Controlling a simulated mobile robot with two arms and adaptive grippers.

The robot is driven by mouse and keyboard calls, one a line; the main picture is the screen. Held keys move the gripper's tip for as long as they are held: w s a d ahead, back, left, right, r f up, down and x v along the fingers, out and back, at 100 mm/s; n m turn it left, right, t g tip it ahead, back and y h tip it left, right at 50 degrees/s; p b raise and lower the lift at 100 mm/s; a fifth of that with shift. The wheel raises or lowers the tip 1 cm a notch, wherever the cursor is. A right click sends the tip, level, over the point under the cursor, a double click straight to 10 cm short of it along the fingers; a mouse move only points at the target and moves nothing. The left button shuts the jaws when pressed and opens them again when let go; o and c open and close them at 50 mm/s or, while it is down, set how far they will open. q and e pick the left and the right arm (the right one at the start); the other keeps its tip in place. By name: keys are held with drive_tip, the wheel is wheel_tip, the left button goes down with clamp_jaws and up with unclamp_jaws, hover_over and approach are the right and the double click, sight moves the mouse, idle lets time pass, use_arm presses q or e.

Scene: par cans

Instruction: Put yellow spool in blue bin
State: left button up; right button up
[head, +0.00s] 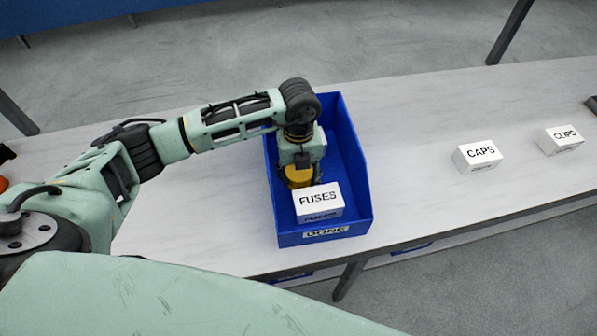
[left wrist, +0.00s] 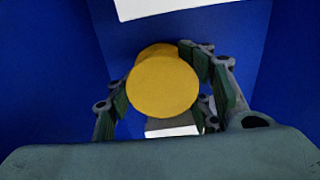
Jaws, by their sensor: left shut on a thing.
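The blue bin (head: 355,205), labelled DONE, stands on the table. My left gripper (head: 300,180) points down inside the bin's outline and is shut on the yellow spool (head: 299,174). In the left wrist view the spool (left wrist: 164,84) shows its round end between the two dark finger pads of the gripper (left wrist: 160,90), with the blue bin walls (left wrist: 45,70) around it. I cannot tell whether the spool touches the bin floor. My right gripper is not in view.
A white FUSES box (head: 319,202) is in the front of the bin, close to the spool. White CAPS (head: 478,156) and CLIPS (head: 559,140) boxes stand on the table (head: 420,120) to the right. The table between the bin and CAPS is clear.

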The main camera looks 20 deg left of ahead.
use_arm(q)
drive_tip(key=shift+f, duration=0.2)
drive_tip(key=o, duration=1.4)
drive_tip(key=shift+c, duration=0.2)
drive_tip(key=shift+r, duration=0.75)
wheel_tip(320, 180, up, 11)
drive_tip(key=b, duration=0.1)
